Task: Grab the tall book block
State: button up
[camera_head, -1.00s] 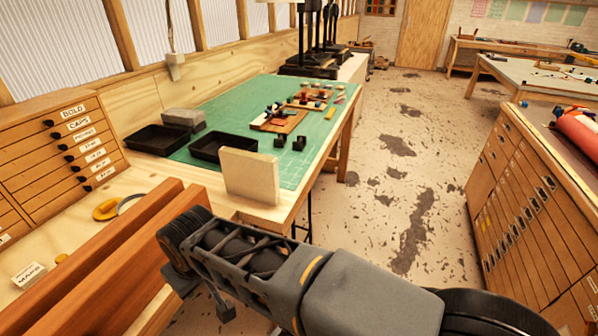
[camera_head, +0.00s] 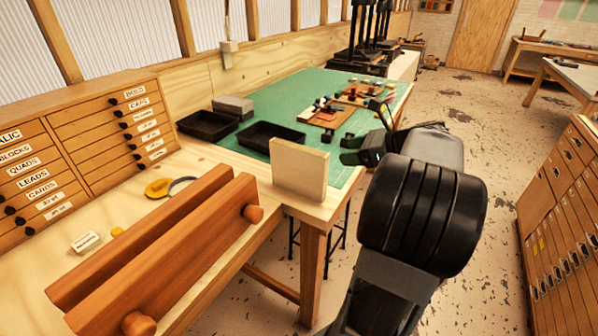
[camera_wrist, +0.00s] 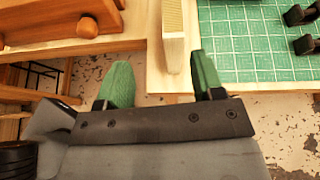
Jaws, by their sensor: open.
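The tall book block (camera_head: 299,170) is a cream, upright slab standing on the near corner of the wooden bench, next to the green mat. In the wrist view its narrow top edge (camera_wrist: 173,35) shows just ahead of my gripper, in line with the gap between the fingers. My gripper (camera_wrist: 162,78) is open and empty, its two green-padded fingers spread apart, with a gap to the block. In the head view my gripper (camera_head: 368,137) is to the right of the block, partly hidden by my arm.
Two black trays (camera_head: 272,124) and a grey block (camera_head: 233,103) lie behind the book block. Small black pieces (camera_head: 317,136) sit on the mat (camera_head: 290,95). A wooden vise (camera_head: 160,255) stands at the front left. Floor lies open right of the bench.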

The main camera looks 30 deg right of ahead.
aim_at(315, 152)
jog(key=shift+m+t, duration=0.5)
jog(key=shift+m, duration=0.2)
jog(key=shift+w+d+f+p+x, duration=0.1)
jog(key=shift+d+p+x, duration=0.15)
jog(key=shift+x, duration=1.75)
jog(key=shift+w+d+f+p+x, duration=0.1)
jog(key=shift+d+x, duration=0.15)
jog(key=shift+x, duration=1.8)
jog(key=shift+w+d+p+x, duration=0.1)
jog(key=shift+d+p+x, duration=0.1)
jog(key=shift+x, duration=1.8)
jog(key=shift+c, duration=0.2)
grip_shut()
